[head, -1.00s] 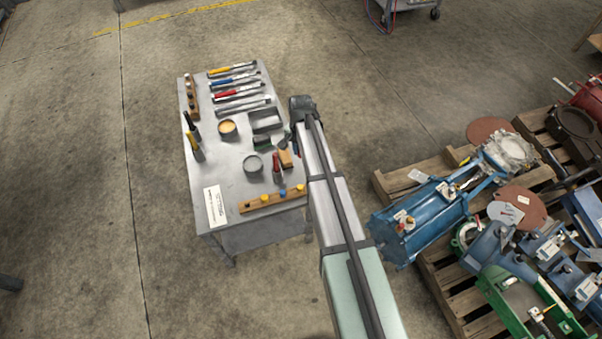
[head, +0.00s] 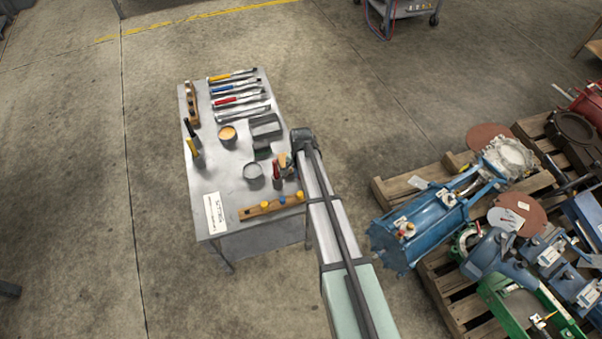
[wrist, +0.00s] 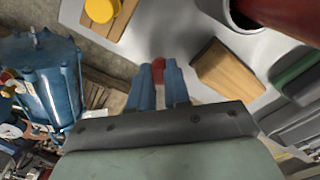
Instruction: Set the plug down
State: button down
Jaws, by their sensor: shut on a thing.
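My gripper (wrist: 158,75) is shut on a small red plug (wrist: 158,68), which shows between the tips of its two blue fingers in the wrist view. Only part of the plug is visible. It is over the right side of the grey metal table (head: 212,180); I cannot tell whether the plug touches the tabletop. In the head view my arm covers the fingers and the plug.
A wooden block (wrist: 228,68) stands close right of my fingers. A wooden strip (head: 250,212) with yellow and blue caps lies at the table's front edge. A grey can (head: 253,172) and a grey tray (head: 265,127) stand nearby. Pallets (head: 400,188) lie right.

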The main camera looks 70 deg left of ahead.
jog(key=shift+f, duration=0.15)
jog(key=c, duration=1.1)
grip_release()
notch_tip(320, 180, up, 12)
jog(key=shift+w, duration=0.1)
